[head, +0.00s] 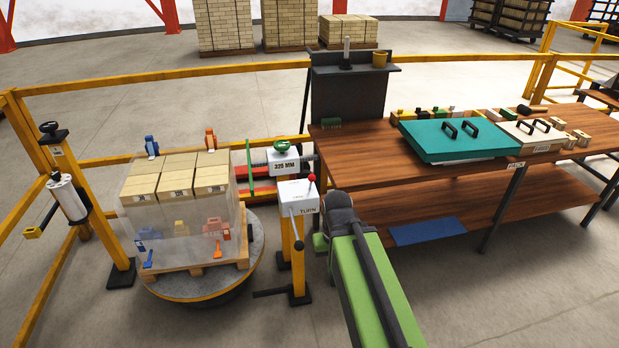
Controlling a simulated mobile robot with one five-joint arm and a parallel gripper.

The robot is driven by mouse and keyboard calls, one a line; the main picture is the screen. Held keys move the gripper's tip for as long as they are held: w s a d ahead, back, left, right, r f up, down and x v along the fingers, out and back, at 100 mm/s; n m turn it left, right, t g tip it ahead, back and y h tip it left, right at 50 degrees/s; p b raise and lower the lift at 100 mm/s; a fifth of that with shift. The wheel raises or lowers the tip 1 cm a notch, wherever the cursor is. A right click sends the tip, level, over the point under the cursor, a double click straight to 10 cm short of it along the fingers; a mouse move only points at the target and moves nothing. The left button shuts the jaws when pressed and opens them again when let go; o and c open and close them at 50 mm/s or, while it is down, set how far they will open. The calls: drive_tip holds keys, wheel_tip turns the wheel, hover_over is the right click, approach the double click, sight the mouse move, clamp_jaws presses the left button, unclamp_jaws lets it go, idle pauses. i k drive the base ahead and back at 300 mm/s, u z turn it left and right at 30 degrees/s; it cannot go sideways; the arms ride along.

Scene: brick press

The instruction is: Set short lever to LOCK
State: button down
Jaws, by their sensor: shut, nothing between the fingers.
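A white control box (300,197) marked TURN stands on a yellow post beside the turntable. A short lever with a red ball knob (311,178) stands up from the box's right rear corner; no LOCK mark is readable. A longer grey lever with a dark knob (298,245) hangs down the front of the box. My green arm (370,285) reaches up from the bottom edge to a dark joint (341,212) just right of the box. My gripper's fingers do not show; they seem hidden beyond the arm.
A wrapped brick pallet (176,262) sits on the round turntable (216,287) at left. A dark foot bar (270,293) juts from the post's base. The wooden workbench (370,175) stands close right of my arm, with a teal lid (440,147). Yellow rails (160,77) run behind.

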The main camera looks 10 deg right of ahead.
sight(311, 177)
drive_tip(key=u, duration=0.2)
drive_tip(key=k, duration=0.15)
drive_tip(key=u, duration=2.95)
drive_tip(key=k, duration=1.3)
drive_tip(key=z, duration=0.6)
drive_tip(key=i, duration=1)
drive_tip(key=u, duration=0.15)
